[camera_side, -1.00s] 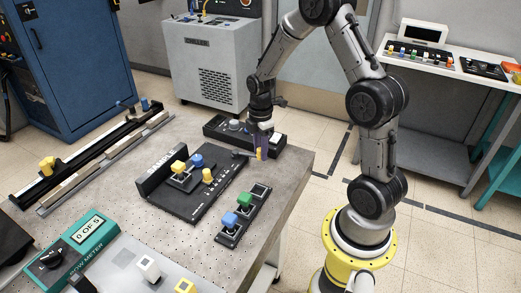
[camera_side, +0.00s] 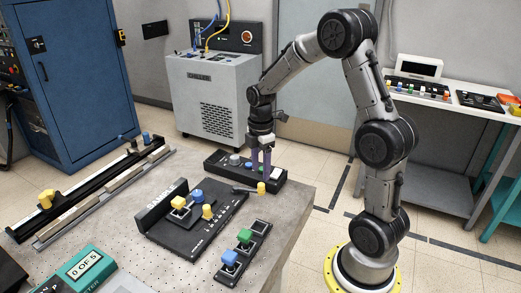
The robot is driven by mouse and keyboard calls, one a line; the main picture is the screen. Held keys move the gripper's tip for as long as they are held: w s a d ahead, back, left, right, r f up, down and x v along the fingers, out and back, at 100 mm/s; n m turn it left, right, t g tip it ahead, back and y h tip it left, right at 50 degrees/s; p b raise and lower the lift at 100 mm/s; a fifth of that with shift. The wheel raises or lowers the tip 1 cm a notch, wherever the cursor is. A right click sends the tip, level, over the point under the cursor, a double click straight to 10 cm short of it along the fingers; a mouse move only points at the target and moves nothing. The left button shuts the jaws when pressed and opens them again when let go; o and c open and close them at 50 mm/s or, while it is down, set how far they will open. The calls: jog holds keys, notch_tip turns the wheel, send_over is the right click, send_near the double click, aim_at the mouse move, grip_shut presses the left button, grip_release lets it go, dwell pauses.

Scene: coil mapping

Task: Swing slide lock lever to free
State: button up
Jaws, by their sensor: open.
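What looks like the slide lock lever is a dark bar (camera_side: 244,189) ending in a yellow knob (camera_side: 261,188). It lies at the far right corner of the black slide base (camera_side: 195,226), pointing right. My gripper (camera_side: 261,178) points down with its purple fingers just above and behind the yellow knob. It is open and holds nothing visible. The finger gap is too small to make out. The lever's pivot is hard to see. Yellow (camera_side: 178,202) and blue (camera_side: 197,196) knobs stand on the base, with another yellow knob (camera_side: 207,212) nearer.
A black control box (camera_side: 222,161) stands just behind my gripper. A black strip with blue (camera_side: 229,258) and green (camera_side: 244,236) knobs lies in front. An upright plate (camera_side: 160,200) edges the base. A long rail (camera_side: 85,190) is on the left. The table's right edge is close.

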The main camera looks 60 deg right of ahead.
notch_tip(320, 180, up, 7)
dwell(0.3)
dwell(0.5)
jog(key=s+a+r+t, duration=0.4)
jog(key=s+a+r, duration=0.4)
jog(key=a+r, duration=0.35)
jog(key=s+a+f+m+t, duration=0.1)
jog(key=s+a+f+m, duration=0.3)
jog(key=s+m, duration=0.5)
jog(key=m, duration=0.3)
jog(key=shift+s+f+t, duration=0.25)
jog(key=shift+f+t, duration=0.05)
jog(key=shift+f, duration=0.05)
